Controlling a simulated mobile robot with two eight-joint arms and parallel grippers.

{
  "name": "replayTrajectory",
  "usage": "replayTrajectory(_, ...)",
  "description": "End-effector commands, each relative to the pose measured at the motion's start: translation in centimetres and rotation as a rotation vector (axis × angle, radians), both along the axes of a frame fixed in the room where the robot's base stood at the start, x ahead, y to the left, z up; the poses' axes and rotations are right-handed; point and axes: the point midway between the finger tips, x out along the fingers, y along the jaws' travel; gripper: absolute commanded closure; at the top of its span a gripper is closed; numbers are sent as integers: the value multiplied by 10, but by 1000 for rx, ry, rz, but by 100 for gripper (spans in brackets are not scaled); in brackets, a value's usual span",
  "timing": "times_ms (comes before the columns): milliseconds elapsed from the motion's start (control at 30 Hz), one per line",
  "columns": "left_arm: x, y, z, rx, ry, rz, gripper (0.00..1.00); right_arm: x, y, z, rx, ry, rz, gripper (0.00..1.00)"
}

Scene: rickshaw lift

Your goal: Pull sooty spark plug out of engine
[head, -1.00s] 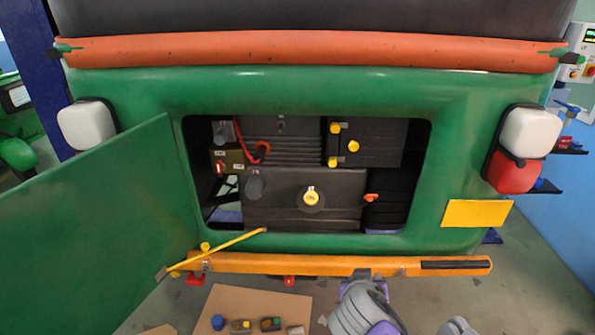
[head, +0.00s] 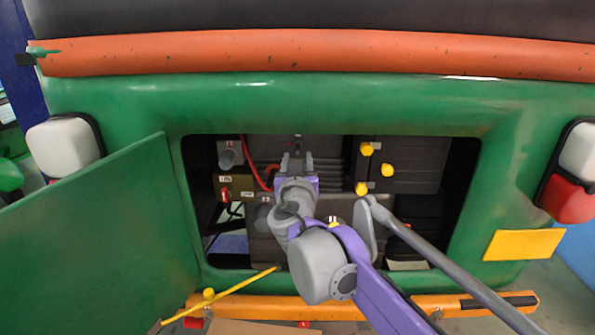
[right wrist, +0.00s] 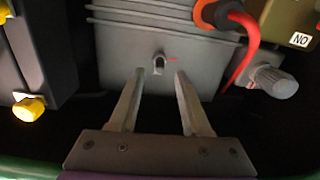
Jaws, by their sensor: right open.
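The engine (head: 328,152), a dark grey finned block, sits inside the open rear bay. In the right wrist view the engine (right wrist: 115,45) fills the upper middle. A small dark plug (right wrist: 159,64) with a reddish mark beside it sticks out of its face; soot is too small to tell. My right gripper (head: 298,153) reaches into the bay in front of the engine. In the right wrist view its two fingers (right wrist: 156,85) are apart and empty, with the plug beyond the gap between their tips. My left gripper is not in view.
A red cable (right wrist: 246,48) and a grey knob (right wrist: 274,82) are right of the plug in the wrist view. Yellow knobs (head: 361,188) are on a dark box right of my gripper. The green hatch door (head: 90,235) stands open, held by a yellow rod (head: 225,296).

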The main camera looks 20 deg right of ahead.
Motion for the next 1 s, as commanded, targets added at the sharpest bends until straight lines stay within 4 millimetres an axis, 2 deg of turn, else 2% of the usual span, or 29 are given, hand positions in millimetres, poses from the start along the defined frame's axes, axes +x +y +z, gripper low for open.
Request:
replayTrajectory(100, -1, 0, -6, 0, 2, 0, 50, 17, -6, -2, 0, 0, -2, 52)
replayTrajectory(200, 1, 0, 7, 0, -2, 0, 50, 30, -9, 3, 0, -1, -2, 52)
replayTrajectory(400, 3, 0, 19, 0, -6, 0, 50, 49, -15, 3, 0, -1, -2, 52)
replayTrajectory(600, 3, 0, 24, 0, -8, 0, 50, 57, -17, 1, 0, 0, -1, 52)
replayTrajectory(867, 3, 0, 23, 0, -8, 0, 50, 58, -17, 0, 0, 0, -1, 52)
replayTrajectory(900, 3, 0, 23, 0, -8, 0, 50, 58, -17, 0, 0, 0, -1, 54)
replayTrajectory(1000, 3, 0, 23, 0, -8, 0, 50, 58, -17, 0, 0, 0, -1, 72)
